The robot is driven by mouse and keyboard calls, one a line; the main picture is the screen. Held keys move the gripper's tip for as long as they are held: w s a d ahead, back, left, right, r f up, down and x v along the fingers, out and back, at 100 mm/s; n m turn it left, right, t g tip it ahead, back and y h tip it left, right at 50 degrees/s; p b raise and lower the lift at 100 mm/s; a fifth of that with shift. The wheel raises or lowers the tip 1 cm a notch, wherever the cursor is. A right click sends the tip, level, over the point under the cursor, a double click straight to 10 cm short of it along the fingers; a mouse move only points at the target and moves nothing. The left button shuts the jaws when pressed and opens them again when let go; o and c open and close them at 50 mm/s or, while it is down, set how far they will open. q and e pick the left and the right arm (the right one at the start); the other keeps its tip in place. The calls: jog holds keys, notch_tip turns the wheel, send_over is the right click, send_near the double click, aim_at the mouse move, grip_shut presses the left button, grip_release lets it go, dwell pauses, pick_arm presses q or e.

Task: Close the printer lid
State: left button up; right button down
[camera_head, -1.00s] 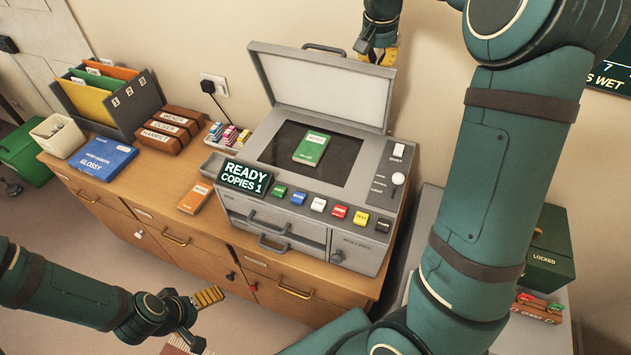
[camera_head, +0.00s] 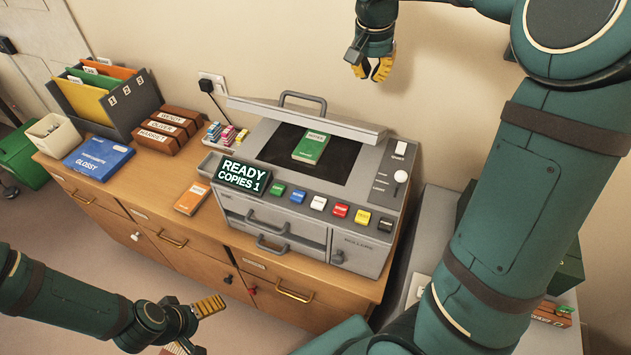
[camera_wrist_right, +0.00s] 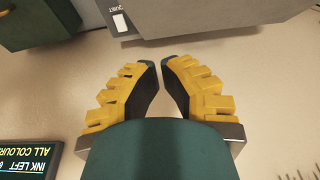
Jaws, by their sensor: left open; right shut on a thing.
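The grey printer (camera_head: 345,240) stands on the wooden cabinet. Its lid (camera_head: 300,115), with a handle (camera_head: 303,97) on its free edge, is tilted partway down and seen almost edge-on. A gap remains over the dark glass (camera_head: 282,150), where a green booklet (camera_head: 311,148) lies. My right gripper (camera_head: 372,72) is above and behind the lid's right end, apart from it in the picture. In the right wrist view its yellow-padded fingers (camera_wrist_right: 160,65) are drawn close together, with no held object visible. My left gripper (camera_head: 208,308) is open and empty, low in front of the cabinet.
The cabinet top (camera_head: 160,200) holds a file rack (camera_head: 115,105), brown boxes (camera_head: 160,130), a blue Glossy pack (camera_head: 98,160) and an orange booklet (camera_head: 192,199) left of the printer. A green box stands at right, partly behind my right arm. The wall is close behind.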

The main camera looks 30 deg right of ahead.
notch_tip(320, 180, up, 8)
jog(key=p, duration=0.6)
jog(key=shift+p, duration=0.3)
dwell(0.8)
